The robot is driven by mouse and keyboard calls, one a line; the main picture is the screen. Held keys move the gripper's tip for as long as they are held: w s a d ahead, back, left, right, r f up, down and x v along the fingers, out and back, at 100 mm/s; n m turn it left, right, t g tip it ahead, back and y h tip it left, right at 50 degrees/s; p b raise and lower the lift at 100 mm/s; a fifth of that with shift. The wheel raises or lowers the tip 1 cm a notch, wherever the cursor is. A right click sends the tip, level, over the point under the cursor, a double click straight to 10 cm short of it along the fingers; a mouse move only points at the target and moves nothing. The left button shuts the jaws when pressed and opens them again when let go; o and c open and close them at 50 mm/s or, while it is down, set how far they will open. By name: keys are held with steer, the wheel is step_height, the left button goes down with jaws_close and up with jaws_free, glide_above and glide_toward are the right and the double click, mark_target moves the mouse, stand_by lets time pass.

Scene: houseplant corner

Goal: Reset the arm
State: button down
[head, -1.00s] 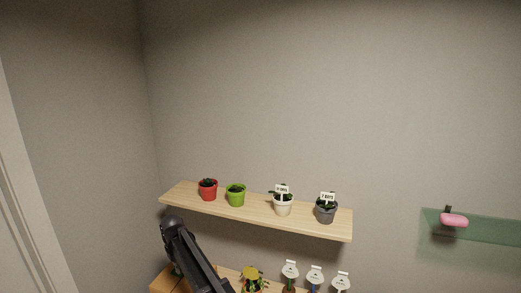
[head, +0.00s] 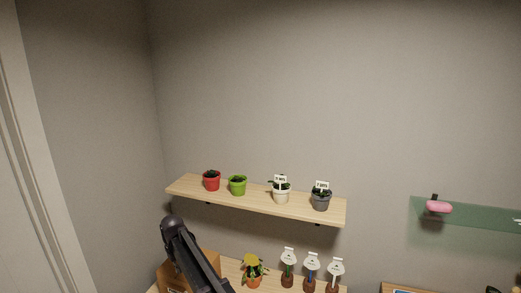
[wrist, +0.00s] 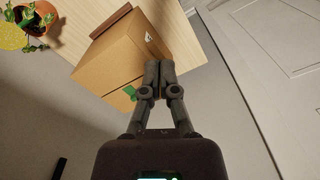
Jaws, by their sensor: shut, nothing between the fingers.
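My gripper (wrist: 158,75) is shut and empty in the wrist view. Its fingertips overlap the near side of a brown cardboard box (wrist: 115,60) in the picture; I cannot tell whether they touch it. In the head view my dark arm rises at the lower left, in front of part of the same box (head: 208,262), and the fingers do not show there.
A wall shelf (head: 255,204) holds red, green, white and grey pots. Below, a wooden table (head: 232,272) bears a yellow-topped plant (head: 253,270) and several white-topped items (head: 311,270). A green glass shelf (head: 470,215) with a pink object (head: 439,207) is at right.

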steer(key=s+d+f+m+b, duration=0.2)
steer(key=s+d+f+b, duration=0.1)
steer(key=d, duration=0.9)
steer(key=s+d+f+m+b, duration=0.2)
steer(key=d+f+b, duration=0.1)
steer(key=d, duration=1)
steer(key=s+d+f+m+b, duration=0.2)
steer(key=s+d, duration=0.4)
steer(key=d, duration=0.4)
steer(key=s+d+f+m+b, duration=0.2)
steer(key=s+d+f+b, duration=0.1)
steer(key=s+d, duration=0.4)
steer(key=d, duration=0.3)
steer(key=shift+s+d, duration=0.3)
steer(key=shift+d, duration=0.05)
